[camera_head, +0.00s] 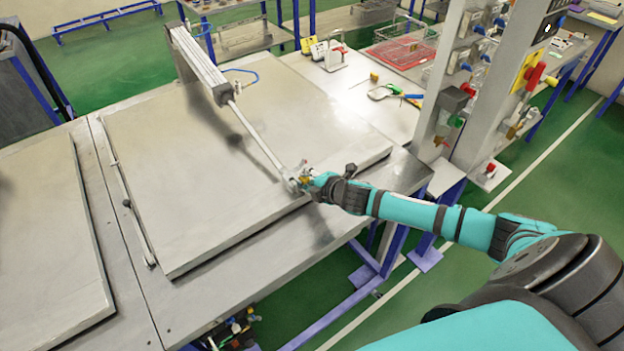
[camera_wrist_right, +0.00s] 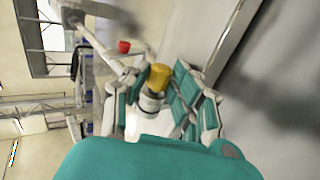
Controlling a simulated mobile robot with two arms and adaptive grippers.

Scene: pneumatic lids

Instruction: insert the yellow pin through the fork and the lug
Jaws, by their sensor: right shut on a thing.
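The yellow pin (camera_wrist_right: 160,75) shows in the right wrist view as a yellow head on a pale metal body. It sits between the teal fingers of my right gripper (camera_head: 307,181), which is shut on it. In the head view this gripper is at the lower end of the cylinder's rod (camera_head: 258,142), by the front edge of the lid. The fork (camera_head: 293,184) at the rod end is small and partly hidden by the gripper. The lug is hidden there. I cannot tell whether the pin is in the holes. My left gripper is not in view.
The pneumatic cylinder (camera_head: 200,63) slants over the large grey lid (camera_head: 190,160). A second lid (camera_head: 45,240) lies at the left. Pliers (camera_head: 380,92) and a red tray (camera_head: 405,52) are on the bench behind. A post with valves (camera_head: 470,80) stands right of the lid.

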